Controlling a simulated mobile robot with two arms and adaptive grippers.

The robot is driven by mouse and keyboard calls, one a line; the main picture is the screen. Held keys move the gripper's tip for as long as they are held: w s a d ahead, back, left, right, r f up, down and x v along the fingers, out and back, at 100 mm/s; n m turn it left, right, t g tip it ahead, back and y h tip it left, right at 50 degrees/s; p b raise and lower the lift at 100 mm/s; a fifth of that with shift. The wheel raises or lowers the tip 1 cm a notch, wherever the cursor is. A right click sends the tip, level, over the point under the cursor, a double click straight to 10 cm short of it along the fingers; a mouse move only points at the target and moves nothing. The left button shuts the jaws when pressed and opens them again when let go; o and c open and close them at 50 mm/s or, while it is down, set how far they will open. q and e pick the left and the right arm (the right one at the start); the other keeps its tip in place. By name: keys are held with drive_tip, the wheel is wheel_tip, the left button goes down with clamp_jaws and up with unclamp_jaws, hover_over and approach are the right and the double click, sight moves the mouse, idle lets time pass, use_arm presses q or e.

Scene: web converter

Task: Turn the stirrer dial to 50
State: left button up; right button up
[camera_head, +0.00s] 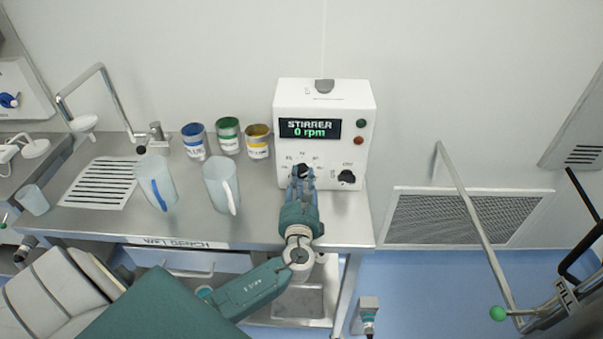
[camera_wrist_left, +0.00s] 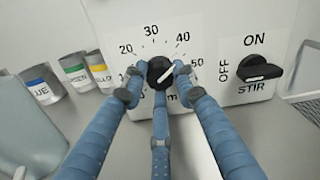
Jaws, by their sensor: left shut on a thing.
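The white stirrer unit (camera_head: 290,95) stands at the back of the steel bench, its display (camera_head: 310,128) reading "STIRRER 0 rpm". Its black speed dial (camera_head: 301,171) is on the lower left of the front. In the left wrist view the dial (camera_wrist_left: 159,70) has a scale with 20, 30, 40 and 50 readable; its white mark points up and right, roughly toward 40. My left gripper (camera_head: 301,178) is shut on the dial, its fingers (camera_wrist_left: 158,84) around it from both sides and below. The lower scale is partly hidden by the fingers. My right gripper is not in view.
Blue (camera_head: 194,143), green (camera_head: 228,136) and yellow (camera_head: 258,142) labelled tins and two jugs (camera_head: 157,184) (camera_head: 220,187) stand to the left.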

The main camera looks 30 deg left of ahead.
use_arm(q)
drive_tip(key=m+p, duration=0.2)
drive_tip(key=m, duration=0.2)
drive_tip(key=shift+d+f, duration=0.1)
drive_tip(key=shift+s+f+m+p, duration=0.1)
drive_tip(key=shift+f+m+p, duration=0.05)
drive_tip(key=shift+m+p, duration=0.95)
drive_tip(key=shift+f+m, duration=0.1)
drive_tip(key=shift+m, duration=0.3)
drive_tip(key=o, duration=1.1)
drive_tip(key=shift+o, duration=0.3)
drive_tip(key=shift+r, duration=0.2)
drive_tip(key=v, duration=1.2)
drive_tip(key=shift+f, duration=0.1)
